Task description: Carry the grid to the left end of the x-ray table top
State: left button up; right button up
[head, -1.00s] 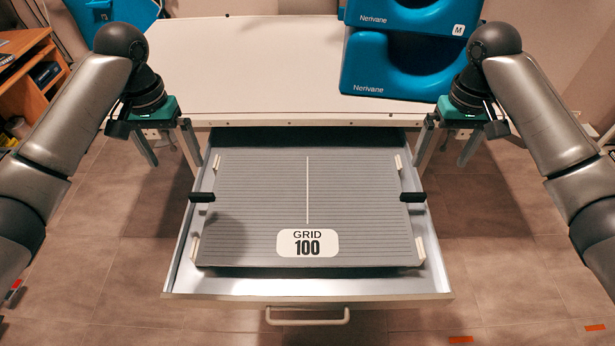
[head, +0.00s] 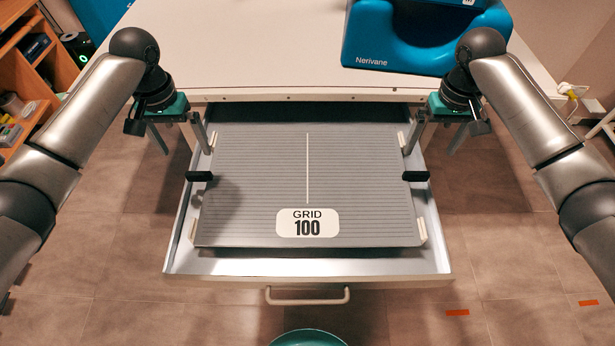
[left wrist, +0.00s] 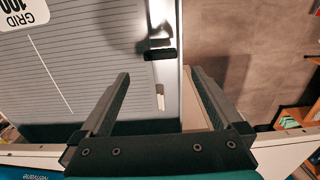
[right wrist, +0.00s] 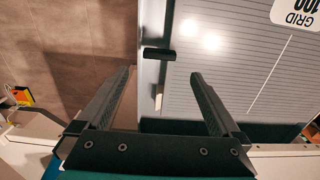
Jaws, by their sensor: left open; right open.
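The grid (head: 306,190) is a flat grey striped plate with a white "GRID 100" label. It lies in an open pale drawer (head: 430,262) below the x-ray table top (head: 240,60). A black grip (head: 199,176) is on its left edge and another (head: 416,176) on its right edge. My left gripper (head: 183,146) is open and empty, over the drawer's left side, behind the left grip. My right gripper (head: 437,144) is open and empty, over the drawer's right side, behind the right grip. Neither touches a grip. Both grips show in the left wrist view (left wrist: 160,54) and right wrist view (right wrist: 158,54).
The left part is bare. The drawer handle (head: 307,296) faces me. A wooden shelf (head: 25,90) stands at the far left.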

aim_at(198, 172)
pick_arm(q)
notch_tip(198, 172, down, 9)
jog(key=shift+f, duration=0.1)
pick_arm(e)
notch_tip(198, 172, down, 9)
jog(key=shift+f, duration=0.1)
pick_arm(q)
grip_shut()
pick_arm(e)
grip_shut()
pick_arm(q)
jog(key=shift+w+r, duration=0.1)
jog(key=shift+r, duration=0.1)
pick_arm(e)
jog(key=shift+w+r, duration=0.1)
jog(key=shift+r, duration=0.1)
